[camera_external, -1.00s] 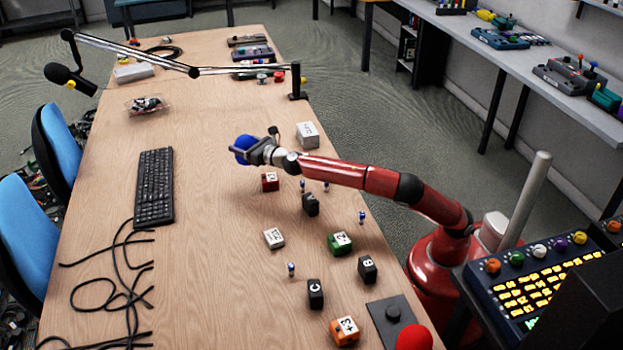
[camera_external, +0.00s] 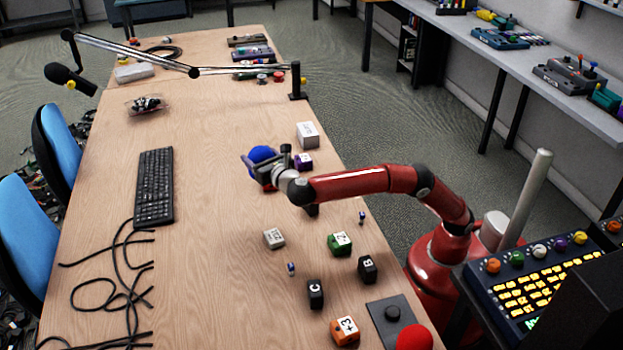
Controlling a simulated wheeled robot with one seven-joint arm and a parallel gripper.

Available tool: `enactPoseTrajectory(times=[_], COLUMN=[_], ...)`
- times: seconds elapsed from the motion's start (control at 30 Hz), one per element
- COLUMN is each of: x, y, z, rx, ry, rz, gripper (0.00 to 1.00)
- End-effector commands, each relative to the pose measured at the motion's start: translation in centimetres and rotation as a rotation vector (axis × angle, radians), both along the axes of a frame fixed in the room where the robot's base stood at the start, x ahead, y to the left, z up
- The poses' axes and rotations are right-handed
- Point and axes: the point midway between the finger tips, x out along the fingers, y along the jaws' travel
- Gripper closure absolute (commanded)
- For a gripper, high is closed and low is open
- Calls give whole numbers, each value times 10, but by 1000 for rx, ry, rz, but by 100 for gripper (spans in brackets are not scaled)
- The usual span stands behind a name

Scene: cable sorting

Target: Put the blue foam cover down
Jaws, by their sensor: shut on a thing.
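The blue foam cover (camera_external: 262,154) is a round blue ball. My gripper (camera_external: 262,166) is shut on it above the table (camera_external: 205,215), right of the keyboard. My gripper hides the lower part of the cover. I cannot tell exactly how high the cover is above the wood.
A purple box (camera_external: 304,162) and a pale box (camera_external: 307,135) stand right of my gripper. A white box (camera_external: 274,238), a green box (camera_external: 340,243), black boxes B (camera_external: 367,268) and C (camera_external: 316,293) lie nearer. A keyboard (camera_external: 155,187) lies left. Wood between is clear.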

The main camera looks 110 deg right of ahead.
Motion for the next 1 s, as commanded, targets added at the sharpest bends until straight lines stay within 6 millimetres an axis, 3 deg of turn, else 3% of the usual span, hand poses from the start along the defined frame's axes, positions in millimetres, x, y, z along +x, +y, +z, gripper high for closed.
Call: enactPoseTrajectory(times=[0.2, 0.4, 0.63, 0.83, 1.0], x=[0, 0, 0, 0, 0], y=[0, 0, 0, 0, -1], z=[-63, -105, -125, -155, -161], rx=[0, -1, 1, 0, 0], ry=[6, 3, 1, 2, -1], rz=[1, 2, 1, 1, 1], gripper=[60, 60, 60, 60, 60])
